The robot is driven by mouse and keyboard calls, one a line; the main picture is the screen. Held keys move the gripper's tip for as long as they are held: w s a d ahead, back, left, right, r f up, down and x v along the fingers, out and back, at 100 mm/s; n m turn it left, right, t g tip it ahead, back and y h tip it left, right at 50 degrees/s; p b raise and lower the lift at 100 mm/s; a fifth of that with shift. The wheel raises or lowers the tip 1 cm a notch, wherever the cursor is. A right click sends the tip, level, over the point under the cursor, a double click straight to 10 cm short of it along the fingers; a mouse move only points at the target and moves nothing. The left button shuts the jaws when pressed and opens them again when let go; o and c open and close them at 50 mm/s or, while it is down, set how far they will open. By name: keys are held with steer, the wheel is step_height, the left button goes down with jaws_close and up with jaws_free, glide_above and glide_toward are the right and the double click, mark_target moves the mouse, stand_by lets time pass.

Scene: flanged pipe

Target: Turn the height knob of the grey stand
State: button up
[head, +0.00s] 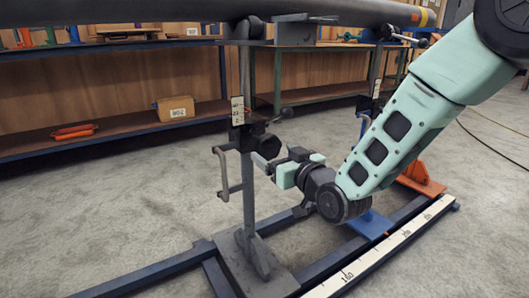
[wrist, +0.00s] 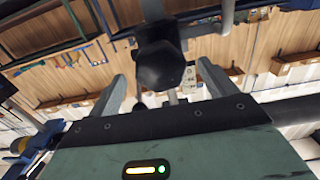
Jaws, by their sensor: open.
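The grey stand (head: 249,205) stands upright on its grey base plate, with a clamp block at mid-height. A black knob (head: 268,146) sits on the right side of that block. In the wrist view the black knob (wrist: 160,66) is large and close, between and a little above the finger line. My gripper (head: 271,162) is open just right of the stand, close to the knob. Its two fingers also show in the wrist view (wrist: 163,76), spread apart with nothing held. I cannot tell whether a finger touches the knob.
A lever with a ball end (head: 286,113) sticks out above the knob. A long dark pipe (head: 180,11) rests overhead. Blue floor rails (head: 150,273) and a white ruler (head: 385,250) lie below.

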mark_target(271, 150)
steer(key=b+x, duration=0.1)
steer(key=x, duration=0.5)
steer(key=shift+s, duration=0.1)
steer(key=c, duration=1)
